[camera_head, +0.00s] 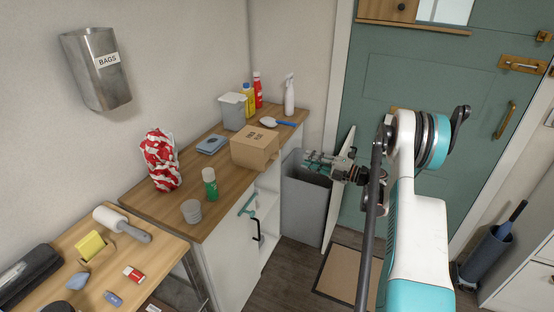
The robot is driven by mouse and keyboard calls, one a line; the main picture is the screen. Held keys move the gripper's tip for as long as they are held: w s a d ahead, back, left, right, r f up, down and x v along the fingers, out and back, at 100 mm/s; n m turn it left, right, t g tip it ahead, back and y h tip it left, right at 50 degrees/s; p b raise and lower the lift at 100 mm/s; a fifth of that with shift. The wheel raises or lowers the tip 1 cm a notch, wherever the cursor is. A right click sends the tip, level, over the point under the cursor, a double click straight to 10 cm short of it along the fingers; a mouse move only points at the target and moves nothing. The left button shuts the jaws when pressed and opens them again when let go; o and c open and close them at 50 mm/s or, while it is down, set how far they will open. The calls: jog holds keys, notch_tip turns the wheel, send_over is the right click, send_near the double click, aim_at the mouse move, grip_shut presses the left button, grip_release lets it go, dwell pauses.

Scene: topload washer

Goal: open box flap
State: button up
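A brown cardboard box (254,149) sits on the wooden counter, near its front edge. Its top looks closed, with dark print on it; I cannot make out the flap edges clearly. My gripper (308,161) is to the right of the box, apart from it, above the grey bin and pointing left. Its fingers are small in this view, and whether they are open or shut is unclear. Nothing can be made out between them.
The wooden counter (222,213) also bears a grey container (233,111), a spray bottle (289,95), a brush (278,122), a red-and-white bag (160,160) and a green can (210,184). A grey bin (304,207) stands right of the cabinet. A teal door (440,85) is behind my arm.

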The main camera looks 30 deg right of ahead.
notch_tip(320, 180, down, 2)
jog(key=s+f, duration=0.1)
jog(key=b, duration=0.4)
send_near(274, 150)
jog(key=w+a+f, duration=0.1)
jog(key=w+a, duration=0.3)
jog(key=a, duration=0.1)
jog(key=shift+a+g, duration=0.25)
jog(key=shift+g, duration=0.05)
jog(key=shift+c, duration=0.4)
grip_shut()
